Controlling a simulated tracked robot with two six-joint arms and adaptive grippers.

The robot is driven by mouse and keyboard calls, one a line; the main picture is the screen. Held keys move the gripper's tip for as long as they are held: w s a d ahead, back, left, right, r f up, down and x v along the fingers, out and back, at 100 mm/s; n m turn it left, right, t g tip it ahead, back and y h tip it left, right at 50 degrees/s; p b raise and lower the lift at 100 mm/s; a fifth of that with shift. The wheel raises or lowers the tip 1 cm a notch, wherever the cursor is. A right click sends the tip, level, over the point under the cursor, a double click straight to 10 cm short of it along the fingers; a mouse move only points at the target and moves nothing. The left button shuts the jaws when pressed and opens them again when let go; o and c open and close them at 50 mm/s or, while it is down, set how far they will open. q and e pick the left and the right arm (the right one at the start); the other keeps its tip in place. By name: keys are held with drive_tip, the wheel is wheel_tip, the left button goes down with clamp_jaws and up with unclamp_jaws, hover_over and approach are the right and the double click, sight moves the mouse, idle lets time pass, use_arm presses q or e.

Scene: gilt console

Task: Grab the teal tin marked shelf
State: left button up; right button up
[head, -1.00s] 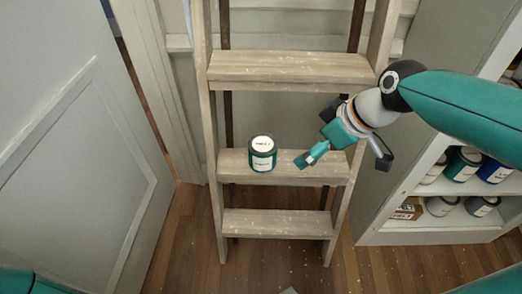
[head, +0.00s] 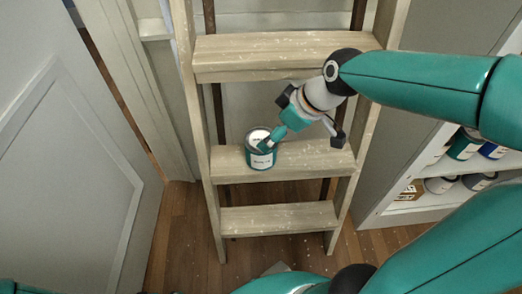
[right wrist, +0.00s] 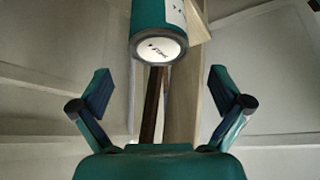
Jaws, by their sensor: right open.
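A teal tin (head: 262,159) with a white label and pale lid stands upright on the left part of the ladder's middle visible tread (head: 318,160). The lettering is too small to read surely. My right gripper (head: 302,122) is above and to the right of the tin, slanting down toward it; a teal part of it covers some of the lid. In the right wrist view the gripper (right wrist: 167,92) is spread open with nothing between its fingers. The tin (right wrist: 150,15) is beyond the fingertips, lid toward the camera, its far part cut off. My left gripper is out of view.
The wooden ladder has another tread above (head: 285,52) and one below (head: 278,219). A grey door (head: 70,170) stands at left. A white shelf unit (head: 400,212) at right holds several tins and a small box (head: 410,190).

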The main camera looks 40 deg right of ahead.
sight(261, 138)
drive_tip(key=b+x, duration=0.2)
drive_tip(key=x, duration=0.6)
drive_tip(key=shift+d, duration=0.1)
drive_tip(key=shift+c, duration=0.3)
drive_tip(key=c, duration=1.5)
drive_tip(key=shift+r, duration=0.1)
